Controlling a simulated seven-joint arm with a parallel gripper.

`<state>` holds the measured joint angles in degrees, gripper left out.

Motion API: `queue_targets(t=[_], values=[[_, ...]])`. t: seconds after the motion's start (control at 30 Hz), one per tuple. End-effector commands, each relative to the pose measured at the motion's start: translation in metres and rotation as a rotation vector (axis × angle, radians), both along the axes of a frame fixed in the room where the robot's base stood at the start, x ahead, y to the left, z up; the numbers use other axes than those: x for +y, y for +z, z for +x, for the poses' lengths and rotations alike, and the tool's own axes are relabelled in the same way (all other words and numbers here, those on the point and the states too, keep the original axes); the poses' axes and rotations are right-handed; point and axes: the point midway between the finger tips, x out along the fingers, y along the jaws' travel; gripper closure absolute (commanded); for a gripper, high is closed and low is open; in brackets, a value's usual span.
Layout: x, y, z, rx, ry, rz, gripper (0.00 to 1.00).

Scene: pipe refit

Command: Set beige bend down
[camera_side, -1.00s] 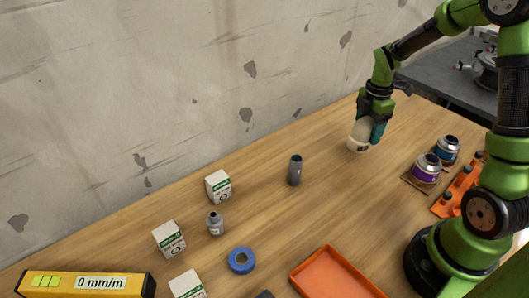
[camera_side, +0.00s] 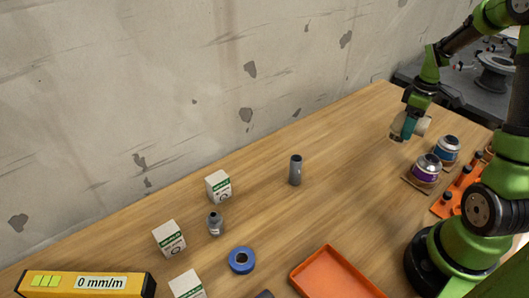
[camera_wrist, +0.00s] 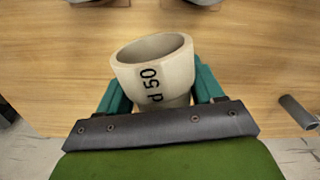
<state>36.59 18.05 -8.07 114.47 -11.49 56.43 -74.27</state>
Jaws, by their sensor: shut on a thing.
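The beige bend (camera_wrist: 158,68) is between the teal fingers of my gripper (camera_wrist: 160,98) in the wrist view, with its round open end facing up the picture and "d 50" printed on its side. My gripper is shut on it. In the side view my gripper (camera_side: 409,126) holds the beige bend (camera_side: 423,126) at the far right part of the table, close to the jars. The bend is partly hidden by the fingers. I cannot tell whether it touches the table top.
Two jars, one with a purple label (camera_side: 426,170) and one with a blue label (camera_side: 446,150), stand near the gripper. An orange rack (camera_side: 462,190) is beside them. A grey tube (camera_side: 295,170) stands mid-table. An orange tray (camera_side: 335,275) lies in front. Wood between tube and gripper is clear.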

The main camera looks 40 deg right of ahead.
Motion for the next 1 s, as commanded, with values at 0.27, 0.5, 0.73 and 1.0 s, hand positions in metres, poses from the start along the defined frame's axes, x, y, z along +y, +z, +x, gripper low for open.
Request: queue_targets(t=[0.27,0.5,0.73,1.0], values=[[-0.052,-0.003,0.005,0.009,-0.26,-0.008,0.67],[-0.094,-0.009,0.043,0.009,-0.257,-0.008,0.67],[-0.13,-0.014,0.075,0.009,-0.255,-0.008,0.67],[-0.153,-0.016,0.096,0.009,-0.253,-0.008,0.67]])
